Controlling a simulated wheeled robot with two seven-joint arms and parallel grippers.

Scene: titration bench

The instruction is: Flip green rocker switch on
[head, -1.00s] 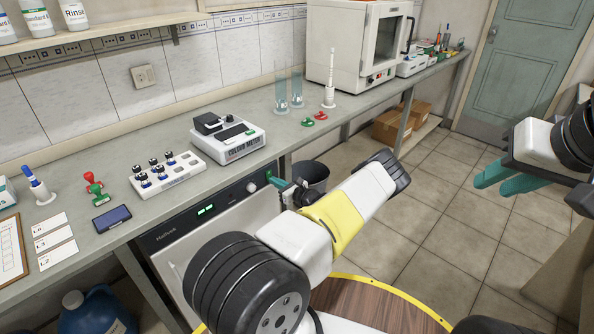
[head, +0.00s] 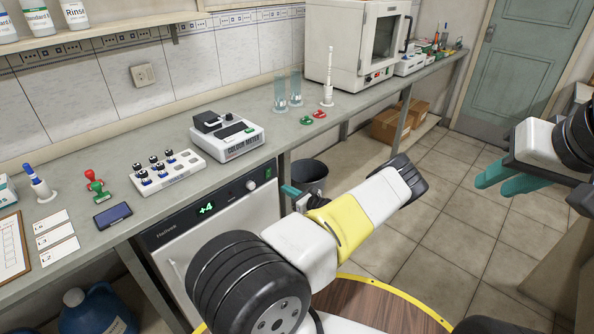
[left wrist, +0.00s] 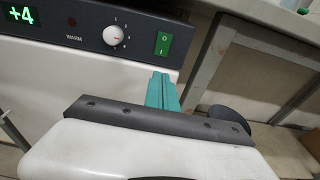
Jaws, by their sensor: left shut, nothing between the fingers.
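The green rocker switch (left wrist: 163,43) is on the dark control panel of the Hellvex appliance under the bench. It also shows in the head view (head: 268,173). Its marks are visible, but I cannot tell its tilt for sure. The panel's green display (head: 206,208) reads +4. My left gripper (head: 291,191) is shut and empty, its teal fingers (left wrist: 162,90) just below and in front of the switch, apart from it. My right gripper (head: 507,182) is out at the right over the floor, fingers apart and empty.
A white dial (left wrist: 113,35) sits left of the switch, with a dark WARM lamp (left wrist: 72,21) beyond it. A dark bin (head: 311,176) stands right of the appliance. The bench above holds a colour meter (head: 228,135) and a vial rack (head: 168,172). The floor at right is open.

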